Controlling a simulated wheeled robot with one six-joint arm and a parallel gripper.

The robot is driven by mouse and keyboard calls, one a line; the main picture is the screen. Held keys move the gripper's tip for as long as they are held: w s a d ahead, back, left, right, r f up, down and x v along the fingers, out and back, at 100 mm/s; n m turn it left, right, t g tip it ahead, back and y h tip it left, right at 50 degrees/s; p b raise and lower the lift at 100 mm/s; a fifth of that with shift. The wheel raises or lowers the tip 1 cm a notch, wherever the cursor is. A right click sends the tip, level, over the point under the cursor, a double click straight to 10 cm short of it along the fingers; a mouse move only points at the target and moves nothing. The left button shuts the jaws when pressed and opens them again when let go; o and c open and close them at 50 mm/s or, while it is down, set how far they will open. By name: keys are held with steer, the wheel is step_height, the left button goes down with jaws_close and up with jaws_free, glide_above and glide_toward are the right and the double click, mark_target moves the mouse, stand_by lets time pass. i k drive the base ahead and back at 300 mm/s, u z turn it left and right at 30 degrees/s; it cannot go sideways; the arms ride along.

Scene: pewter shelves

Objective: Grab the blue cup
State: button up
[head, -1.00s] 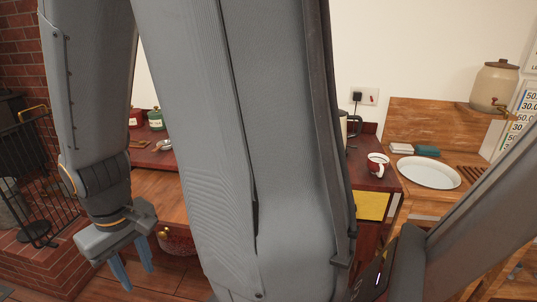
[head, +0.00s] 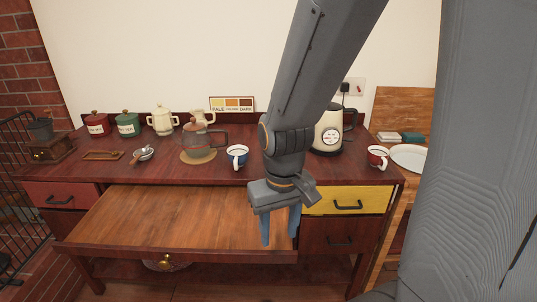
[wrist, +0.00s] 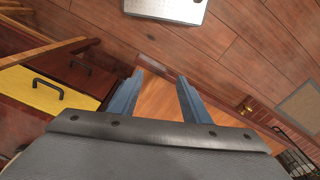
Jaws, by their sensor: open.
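The blue cup (head: 237,157) stands upright on the dark red wooden sideboard top, right of the glass teapot. It has a white inside, and its handle faces the front. My gripper (head: 280,228) points down with its blue fingers apart and empty. In the head view it appears to the right of the cup and lower, over the right part of the pulled-out wooden board. The wrist view shows the two open fingers (wrist: 157,98) with the board between them. The cup is not in the wrist view.
The glass teapot (head: 200,143) sits left of the cup. A kettle (head: 328,130) and a red cup (head: 378,157) stand to the right. Canisters (head: 127,124) line the back left. The pulled-out board (head: 160,222) juts forward and is bare. A yellow drawer (head: 348,200) is at right.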

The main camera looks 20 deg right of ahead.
mark_target(237, 154)
steer(key=k, duration=0.6)
steer(key=u, duration=0.5)
steer(key=i, duration=1.25)
steer(key=z, duration=0.45)
